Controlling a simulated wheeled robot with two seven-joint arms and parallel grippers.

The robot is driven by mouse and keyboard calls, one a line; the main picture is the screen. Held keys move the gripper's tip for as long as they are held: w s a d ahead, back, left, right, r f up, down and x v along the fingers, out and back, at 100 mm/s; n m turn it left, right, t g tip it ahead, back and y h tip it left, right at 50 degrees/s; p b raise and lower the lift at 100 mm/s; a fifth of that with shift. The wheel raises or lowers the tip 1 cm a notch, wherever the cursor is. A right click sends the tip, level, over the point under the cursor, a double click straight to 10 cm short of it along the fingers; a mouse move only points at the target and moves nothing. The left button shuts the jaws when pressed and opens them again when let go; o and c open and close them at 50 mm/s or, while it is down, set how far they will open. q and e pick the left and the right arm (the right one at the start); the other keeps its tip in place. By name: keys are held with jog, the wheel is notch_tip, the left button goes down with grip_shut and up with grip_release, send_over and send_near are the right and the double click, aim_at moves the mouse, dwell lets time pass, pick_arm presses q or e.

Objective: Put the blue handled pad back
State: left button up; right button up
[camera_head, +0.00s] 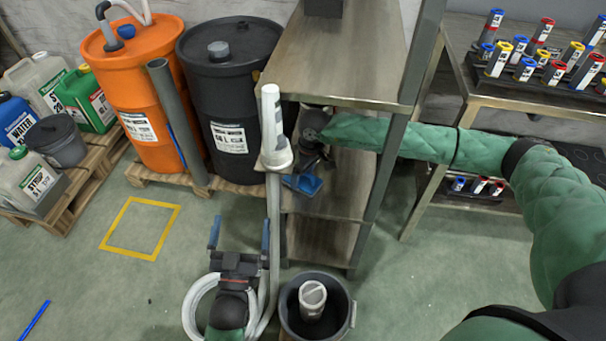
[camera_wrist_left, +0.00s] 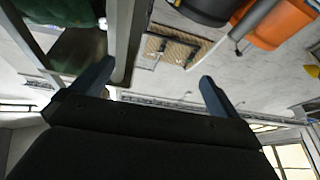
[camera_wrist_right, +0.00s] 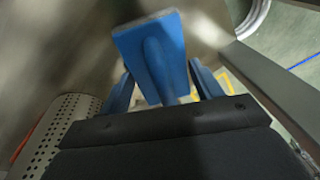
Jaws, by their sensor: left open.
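The blue handled pad (camera_head: 307,185) shows by the shelf rack's left edge, just below my right gripper (camera_head: 301,172). In the right wrist view the pad's flat blue face (camera_wrist_right: 150,42) is tilted, and its handle runs back between the two fingers of my right gripper (camera_wrist_right: 162,80). The gripper appears shut on the handle, though exact finger contact is hard to see. Whether the pad touches a shelf is unclear. My left gripper (camera_head: 240,234) is low over the floor, left of the rack, its fingers apart and empty; it also shows in the left wrist view (camera_wrist_left: 150,85).
The metal shelf rack (camera_head: 335,52) stands around my right forearm. A grey upright pole (camera_head: 273,215) and a dark bucket (camera_head: 350,310) stand close to my left gripper. Orange (camera_head: 137,90) and black (camera_head: 222,100) drums stand behind.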

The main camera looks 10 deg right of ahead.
jog(key=o, duration=0.4)
jog(key=shift+c, duration=0.2)
jog(key=shift+r, duration=0.1)
jog(key=r, duration=0.4)
jog(key=d+r, duration=0.1)
jog(key=r, duration=0.1)
jog(key=shift+w+r, duration=0.1)
jog(key=shift+r, duration=0.55)
jog(key=shift+d, duration=0.1)
pick_arm(q)
notch_tip(320, 180, down, 6)
jog(key=g, duration=0.2)
jog(key=shift+s+d+y, duration=0.15)
jog(key=shift+d+y, duration=0.05)
jog(key=shift+y, duration=0.1)
